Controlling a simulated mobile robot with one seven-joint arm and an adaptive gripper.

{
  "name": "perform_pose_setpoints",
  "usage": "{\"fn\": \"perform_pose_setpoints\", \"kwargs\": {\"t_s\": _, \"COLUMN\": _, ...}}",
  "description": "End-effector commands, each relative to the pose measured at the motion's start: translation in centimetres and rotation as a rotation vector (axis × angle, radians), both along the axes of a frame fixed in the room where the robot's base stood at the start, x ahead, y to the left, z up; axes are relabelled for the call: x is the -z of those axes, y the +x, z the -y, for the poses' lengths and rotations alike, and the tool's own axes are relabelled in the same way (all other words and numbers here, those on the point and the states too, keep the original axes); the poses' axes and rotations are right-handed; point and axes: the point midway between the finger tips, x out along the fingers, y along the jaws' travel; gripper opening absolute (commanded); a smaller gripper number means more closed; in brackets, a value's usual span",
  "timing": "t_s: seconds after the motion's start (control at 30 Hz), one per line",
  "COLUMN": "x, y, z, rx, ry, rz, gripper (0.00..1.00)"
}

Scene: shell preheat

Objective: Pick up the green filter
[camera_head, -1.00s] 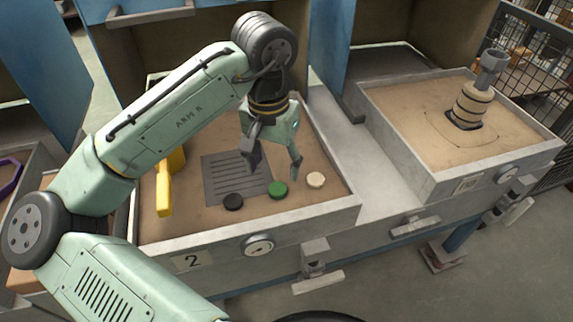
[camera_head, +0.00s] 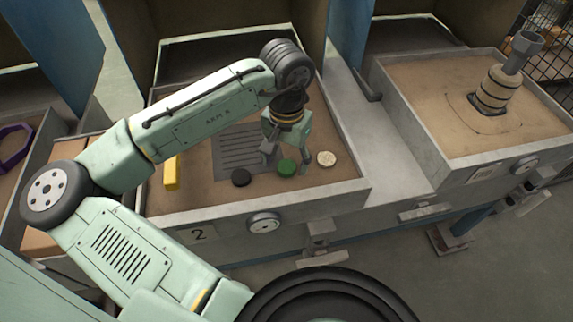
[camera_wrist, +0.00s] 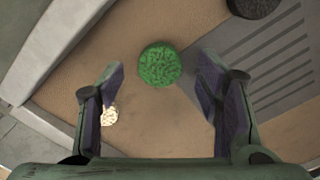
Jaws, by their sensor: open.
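The green filter (camera_head: 287,167) is a small round green disc lying on the sand in the box marked 2, between a black disc and a cream disc. In the wrist view the green filter (camera_wrist: 159,64) lies ahead of the fingertips, roughly midway between them, with a rough textured top. My gripper (camera_head: 287,158) is open and empty, low over the sand beside the filter. In the wrist view my gripper (camera_wrist: 160,68) has its two fingers spread wider than the filter, and neither appears to touch it.
The black disc (camera_head: 241,178) lies left of the filter and the cream disc (camera_head: 326,158) right of it. A grey grooved plate (camera_head: 245,145) lies behind. A yellow block (camera_head: 171,172) stands at left. The box's front rim (camera_head: 270,202) is close by.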

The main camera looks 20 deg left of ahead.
Motion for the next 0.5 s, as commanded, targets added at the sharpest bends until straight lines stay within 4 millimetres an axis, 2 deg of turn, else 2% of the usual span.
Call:
{"fn": "perform_pose_setpoints", "kwargs": {"t_s": 0.1, "x": 0.96, "y": -0.05, "z": 0.04, "rx": 0.001, "ry": -0.001, "rz": -0.001, "gripper": 0.59}}
{"fn": "perform_pose_setpoints", "kwargs": {"t_s": 0.33, "x": 1.12, "y": -0.03, "z": 0.04, "rx": 0.001, "ry": -0.001, "rz": 0.0, "gripper": 0.59}}
{"fn": "perform_pose_setpoints", "kwargs": {"t_s": 0.5, "x": 1.11, "y": -0.03, "z": 0.04, "rx": 0.001, "ry": -0.001, "rz": 0.0, "gripper": 0.48}}
